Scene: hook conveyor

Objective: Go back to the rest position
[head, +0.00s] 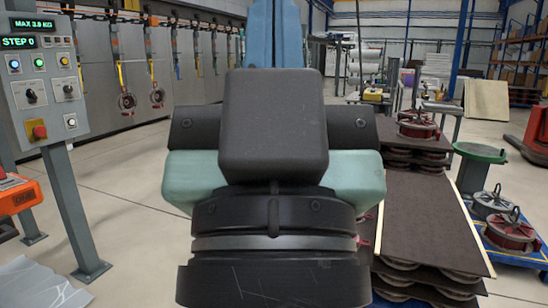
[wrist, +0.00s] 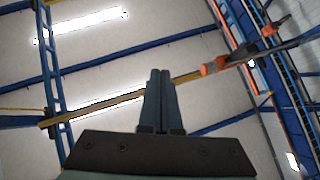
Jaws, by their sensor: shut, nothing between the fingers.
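My gripper (wrist: 161,74) points upward in the wrist view, with its two dark blue-grey fingers side by side and touching. They are shut with nothing between them, against the ceiling. In the head view my gripper (head: 273,32) stands upright in the middle, its pale blue fingers rising behind the black wrist block and running off the top edge. My wrist and arm hide the middle of the floor and part of the conveyor line behind.
A control panel (head: 43,80) on a post stands close at left, beside an orange machine part (head: 17,196). Hooks with red round parts (head: 127,102) hang along the back wall. At right are stacked brown boards (head: 425,215), a green round stand (head: 480,152) and a blue pallet (head: 515,258).

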